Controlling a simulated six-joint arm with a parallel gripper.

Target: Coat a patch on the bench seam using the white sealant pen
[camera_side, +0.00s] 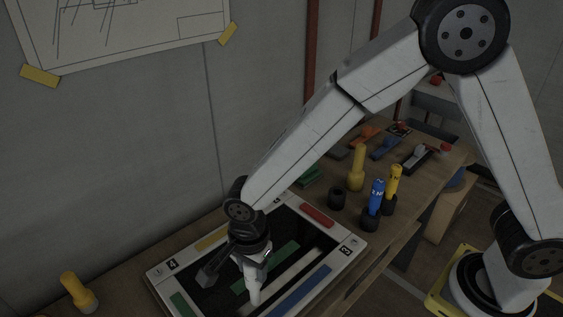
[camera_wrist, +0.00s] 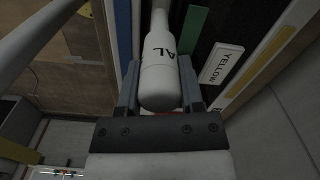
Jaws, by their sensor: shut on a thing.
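My gripper (camera_side: 252,268) is shut on the white sealant pen (camera_side: 253,287) and holds it nose down over the panel. In the wrist view the pen (camera_wrist: 161,60) sits between both fingers of my gripper (camera_wrist: 160,92), with the letters "AL" showing. The framed panel (camera_side: 165,281) lies on the wooden bench (camera_side: 125,263), with a dark inside and green, blue, red, yellow and pale strips. The pen's tip is low over the panel's front part; I cannot tell whether it touches. I cannot make out which line is the seam.
A blue pen (camera_side: 376,194) and a yellow pen (camera_side: 394,179) stand in black holders right of the panel. An empty black holder (camera_side: 337,197) and a yellow cylinder (camera_side: 357,168) stand nearby. Another yellow cylinder (camera_side: 78,290) is at the left. A wall rises behind the bench.

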